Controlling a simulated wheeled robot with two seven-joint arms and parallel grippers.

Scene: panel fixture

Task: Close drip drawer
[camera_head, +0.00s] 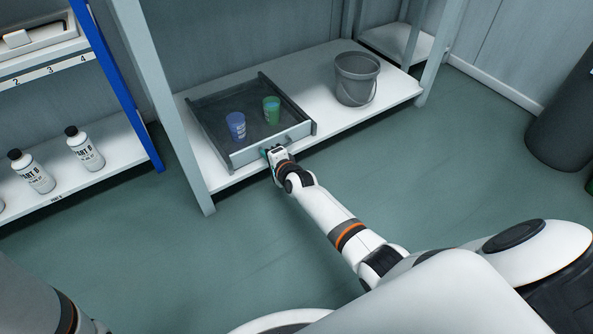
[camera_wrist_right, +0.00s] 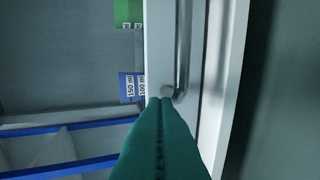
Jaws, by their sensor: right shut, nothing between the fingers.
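The drip drawer (camera_head: 251,146) is a shallow dark tray with a pale front, set between dark side rails on the lower white shelf. Its front lies near the front ends of the rails. Its inside shows from above, with a blue cup (camera_head: 236,126) and a green cup (camera_head: 271,110) standing in it. My right gripper (camera_head: 269,151) is at the drawer front. In the right wrist view its teal fingers (camera_wrist_right: 160,101) are together and empty, by one end of the bar handle (camera_wrist_right: 183,48). Whether they touch is unclear. My left gripper is out of view.
A grey bucket (camera_head: 357,79) stands on the same shelf (camera_head: 325,139), right of the drawer. A shelf post (camera_head: 184,126) rises at the left. White bottles (camera_head: 84,149) stand on a blue-framed rack farther left. The floor in front is open.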

